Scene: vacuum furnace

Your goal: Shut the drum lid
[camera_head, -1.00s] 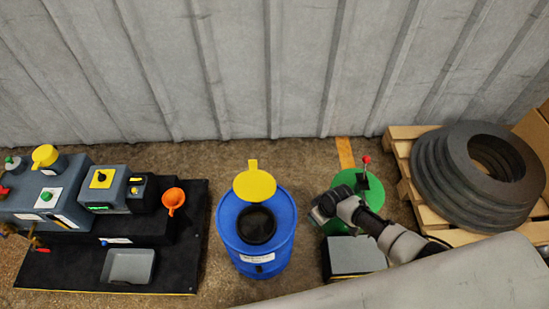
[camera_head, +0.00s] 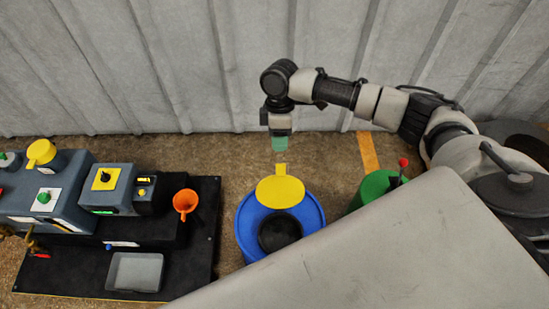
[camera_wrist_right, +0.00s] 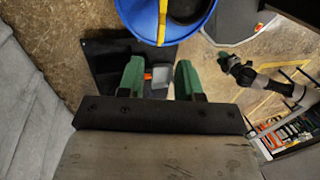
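The blue drum (camera_head: 247,222) stands on the floor at the centre of the head view. Its yellow lid (camera_head: 280,191) is open, standing up at the far side of the dark opening, with its tab towards the wall. My right gripper (camera_head: 279,148) is beyond the lid, just above its tab in the picture, and apart from it. In the right wrist view my right gripper (camera_wrist_right: 159,80) has its green fingers spread and nothing between them. That view shows the drum (camera_wrist_right: 137,12) at the top and the lid (camera_wrist_right: 162,20) edge-on. My left gripper (camera_wrist_right: 226,62) shows small there.
A black platform (camera_head: 203,230) with machines, an orange funnel (camera_head: 185,202) and a grey tray (camera_head: 134,271) lies left of the drum. A green drum (camera_head: 371,187) stands to the right, partly hidden. The corrugated wall (camera_head: 180,70) rises behind my right gripper.

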